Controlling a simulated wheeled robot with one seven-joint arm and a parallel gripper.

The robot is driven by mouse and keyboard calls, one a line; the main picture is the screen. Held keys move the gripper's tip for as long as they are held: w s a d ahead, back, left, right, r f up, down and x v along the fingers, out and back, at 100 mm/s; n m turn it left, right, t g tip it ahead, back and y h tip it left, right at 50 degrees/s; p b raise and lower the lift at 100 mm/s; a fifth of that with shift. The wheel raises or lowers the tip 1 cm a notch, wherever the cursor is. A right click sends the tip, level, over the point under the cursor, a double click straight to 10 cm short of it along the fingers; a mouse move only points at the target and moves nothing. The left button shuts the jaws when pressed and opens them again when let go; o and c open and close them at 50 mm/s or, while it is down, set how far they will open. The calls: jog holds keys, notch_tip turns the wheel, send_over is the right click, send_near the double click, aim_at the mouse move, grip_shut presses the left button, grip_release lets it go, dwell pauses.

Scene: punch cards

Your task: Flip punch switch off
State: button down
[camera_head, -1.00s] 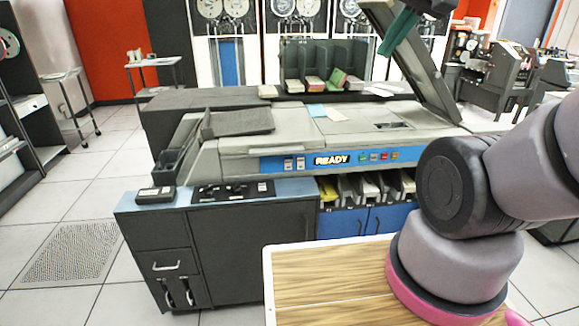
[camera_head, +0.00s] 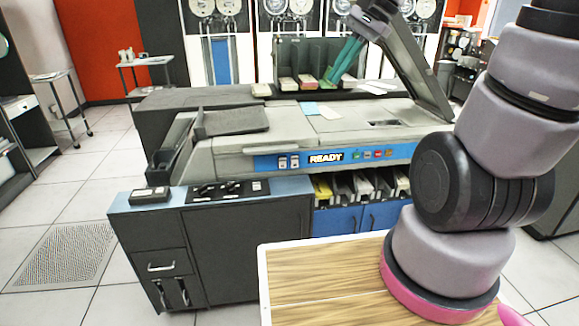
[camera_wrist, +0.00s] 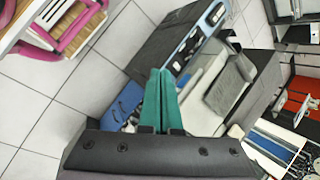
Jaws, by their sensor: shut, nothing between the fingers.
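The grey card machine (camera_head: 320,130) stands ahead with a blue READY strip (camera_head: 340,157). Two small light switches (camera_head: 288,162) sit left of the lit READY sign, and coloured buttons (camera_head: 377,154) sit to its right. A black control panel (camera_head: 228,191) with small knobs and a light switch (camera_head: 257,186) lies on the lower desk top. I cannot read which switch is labelled punch or how it is set. My gripper (camera_head: 333,80) has green fingers, shut and empty, above the back of the machine. The fingers also show in the wrist view (camera_wrist: 160,72), apart from the panel (camera_wrist: 190,48).
A black box (camera_head: 150,195) sits on the desk's left end. A wood-topped surface (camera_head: 320,285) is in front. Floor at left is mostly clear.

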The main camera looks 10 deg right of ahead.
jog(key=w+a+f+m+g+y, duration=0.1)
jog(key=w+a+f+m+y, duration=0.1)
jog(key=w+f+m+y, duration=0.45)
jog(key=w+a+f+m+y, duration=0.2)
jog(key=w+f+m+y, duration=0.2)
jog(key=w+f+m, duration=0.55)
jog(key=w+d+f+m+t, duration=0.2)
jog(key=f+m+t, duration=0.2)
jog(key=f, duration=0.5)
jog(key=w+d+f+m+t+h, duration=0.1)
jog(key=f+m+t, duration=0.3)
jog(key=f+m, duration=0.4)
jog(key=w+d+f+m+t+h, duration=0.1)
jog(key=f+m+t, duration=0.3)
jog(key=f, duration=0.7)
jog(key=shift+w+d+m, duration=0.8)
jog(key=shift+w+m, duration=0.05)
jog(key=shift+m, duration=0.05)
jog(key=shift+w+a, duration=0.1)
